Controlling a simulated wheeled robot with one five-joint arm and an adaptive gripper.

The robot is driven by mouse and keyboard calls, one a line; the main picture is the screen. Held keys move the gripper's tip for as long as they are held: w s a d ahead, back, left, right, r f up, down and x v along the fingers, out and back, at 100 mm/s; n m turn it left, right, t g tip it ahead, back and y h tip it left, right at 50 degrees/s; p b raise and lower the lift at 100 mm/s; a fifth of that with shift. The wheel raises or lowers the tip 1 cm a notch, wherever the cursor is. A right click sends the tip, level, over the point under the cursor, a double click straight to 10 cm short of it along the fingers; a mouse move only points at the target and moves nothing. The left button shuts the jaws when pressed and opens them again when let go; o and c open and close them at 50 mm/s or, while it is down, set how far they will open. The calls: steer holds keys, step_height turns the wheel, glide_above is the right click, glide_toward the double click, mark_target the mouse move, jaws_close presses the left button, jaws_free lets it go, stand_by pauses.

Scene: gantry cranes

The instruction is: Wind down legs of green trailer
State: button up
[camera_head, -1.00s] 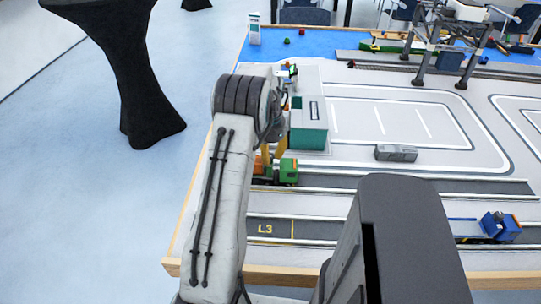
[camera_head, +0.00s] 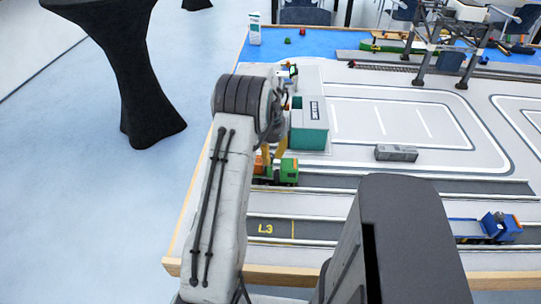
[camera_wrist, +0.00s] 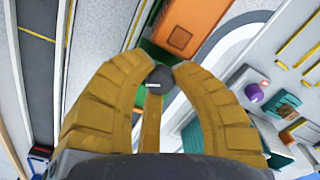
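The green trailer shows in the wrist view as a green strip (camera_wrist: 156,50) beside and under an orange container (camera_wrist: 205,12). In the head view its orange load (camera_head: 258,166) shows partly behind my arm, next to a green cab (camera_head: 290,170). My gripper (camera_wrist: 157,72) has yellow ribbed fingers whose tips lean inward over the trailer's edge. A dark round piece (camera_wrist: 160,76) with a narrow yellow strip below it sits between the fingertips. I cannot tell whether the fingers grip it. The trailer's legs are hidden or too small to make out.
A teal and grey block (camera_head: 309,125) stands just behind the trailer. A blue truck (camera_head: 500,226) is on the front lane at the right. A grey container (camera_head: 396,153) lies on the board. A gantry crane (camera_head: 455,45) stands at the back right.

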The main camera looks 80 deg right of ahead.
mark_target(270, 155)
steer(key=shift+o, duration=1.4)
steer(key=shift+w+f, duration=0.15)
steer(key=shift+f, duration=0.05)
steer(key=shift+o, duration=0.9)
steer(key=shift+r, duration=0.1)
step_height(270, 155, up, 12)
steer(key=shift+d, duration=0.1)
